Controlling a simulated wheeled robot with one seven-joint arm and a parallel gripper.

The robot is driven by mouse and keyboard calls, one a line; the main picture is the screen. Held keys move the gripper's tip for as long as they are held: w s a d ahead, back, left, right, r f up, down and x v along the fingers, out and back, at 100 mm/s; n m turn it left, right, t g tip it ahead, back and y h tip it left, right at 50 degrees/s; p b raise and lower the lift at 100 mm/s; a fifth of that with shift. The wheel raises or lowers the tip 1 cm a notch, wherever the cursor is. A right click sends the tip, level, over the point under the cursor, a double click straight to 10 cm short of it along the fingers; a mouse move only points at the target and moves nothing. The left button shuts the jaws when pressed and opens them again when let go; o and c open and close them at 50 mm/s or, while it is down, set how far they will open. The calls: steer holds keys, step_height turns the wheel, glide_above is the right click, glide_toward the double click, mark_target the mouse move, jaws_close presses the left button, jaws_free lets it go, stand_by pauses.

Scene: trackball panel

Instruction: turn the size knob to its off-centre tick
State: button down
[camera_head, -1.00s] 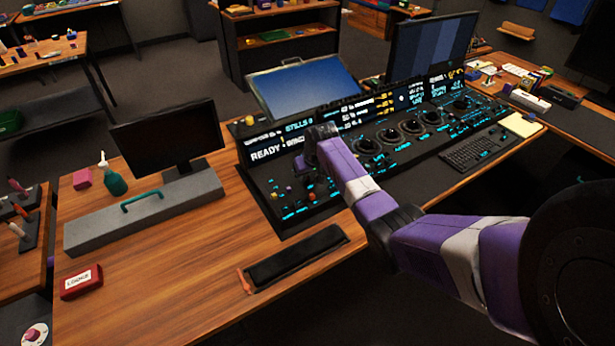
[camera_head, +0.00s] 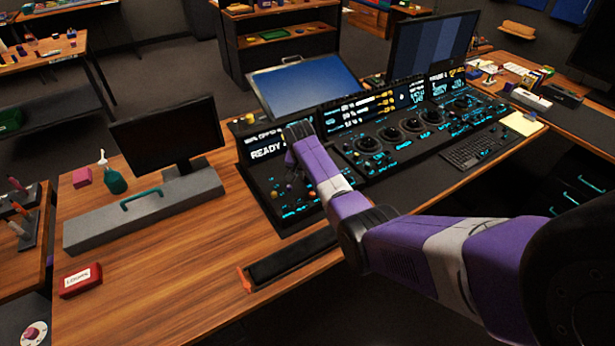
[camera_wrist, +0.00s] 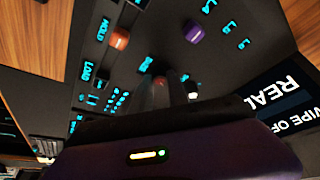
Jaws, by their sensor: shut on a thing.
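The size knob (camera_wrist: 160,88) shows in the wrist view as a small reddish-brown shape below a short cyan label that I take as its name. My gripper (camera_wrist: 164,100) is shut on it; the fingers and dark palm hide most of it. Its pointer and tick marks cannot be made out. In the head view my gripper (camera_head: 291,163) is down at the left part of the black control panel (camera_head: 262,208), and my wrist hides the knob there.
Close by in the wrist view are an orange knob (camera_wrist: 119,38), a purple knob (camera_wrist: 192,29) and a small white-topped control (camera_wrist: 193,92). The lit READY display (camera_head: 268,150) stands behind my gripper. A black wrist rest (camera_head: 290,255) lies in front of the panel.

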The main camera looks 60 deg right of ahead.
mark_target(301, 186)
steer(key=m+b, duration=0.1)
steer(key=m+g+b, duration=0.1)
steer(key=m, duration=0.1)
steer(key=shift+w+f+b, duration=0.15)
steer(key=shift+f+b, duration=0.05)
steer(key=shift+b, duration=0.1)
steer(key=shift+r+m+g+b, duration=0.15)
steer(key=shift+m+g+b, duration=0.55)
steer(key=shift+m+b, duration=0.55)
steer(key=shift+r+m, duration=0.1)
steer(key=shift+m, duration=0.35)
steer(key=c, duration=1.3)
jaws_free()
steer(key=shift+r, duration=0.1)
steer(key=v, duration=0.7)
steer(key=shift+a+r, duration=0.15)
steer(key=shift+r, duration=0.1)
